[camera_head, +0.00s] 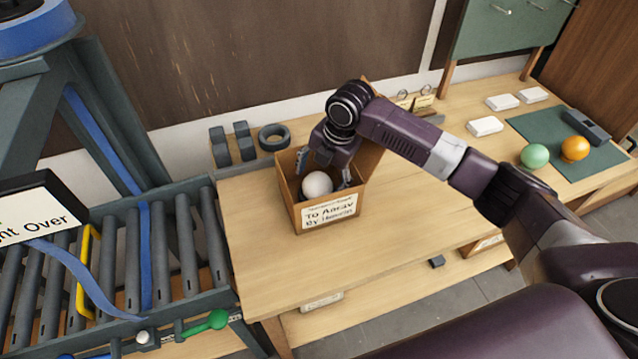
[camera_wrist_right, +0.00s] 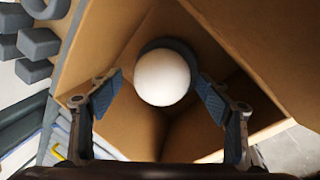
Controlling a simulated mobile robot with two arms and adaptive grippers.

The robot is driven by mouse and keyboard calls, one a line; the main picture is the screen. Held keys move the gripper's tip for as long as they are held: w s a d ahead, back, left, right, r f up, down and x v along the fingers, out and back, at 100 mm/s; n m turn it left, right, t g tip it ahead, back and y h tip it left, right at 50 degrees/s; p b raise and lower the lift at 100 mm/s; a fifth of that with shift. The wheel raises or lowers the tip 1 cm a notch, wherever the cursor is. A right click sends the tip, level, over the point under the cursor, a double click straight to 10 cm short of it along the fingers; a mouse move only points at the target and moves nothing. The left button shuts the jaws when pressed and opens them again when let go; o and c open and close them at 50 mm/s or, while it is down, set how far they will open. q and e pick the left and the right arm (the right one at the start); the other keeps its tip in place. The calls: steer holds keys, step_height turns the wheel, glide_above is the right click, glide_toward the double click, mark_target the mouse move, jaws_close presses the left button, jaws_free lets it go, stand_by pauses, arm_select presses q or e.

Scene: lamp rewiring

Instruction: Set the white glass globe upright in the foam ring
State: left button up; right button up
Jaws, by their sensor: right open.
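The white glass globe (camera_head: 317,184) sits inside an open cardboard box (camera_head: 327,214) on the wooden table. It also shows in the right wrist view (camera_wrist_right: 163,77), with part of a dark ring-like piece behind it. My right gripper (camera_head: 324,180) reaches down into the box with its fingers open on both sides of the globe. In the wrist view the fingers (camera_wrist_right: 160,92) are apart, with gaps to the globe. A dark grey foam ring (camera_head: 274,136) lies at the table's back left, outside the box. My left gripper does not show.
Grey foam blocks (camera_head: 232,144) stand left of the ring. A roller conveyor (camera_head: 120,260) runs along the left. The table front is clear.

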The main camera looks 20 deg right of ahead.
mark_target(329, 187)
steer(key=b+v, duration=0.1)
steer(key=v, duration=1)
steer(key=shift+b, duration=0.3)
steer(key=shift+s, duration=0.1)
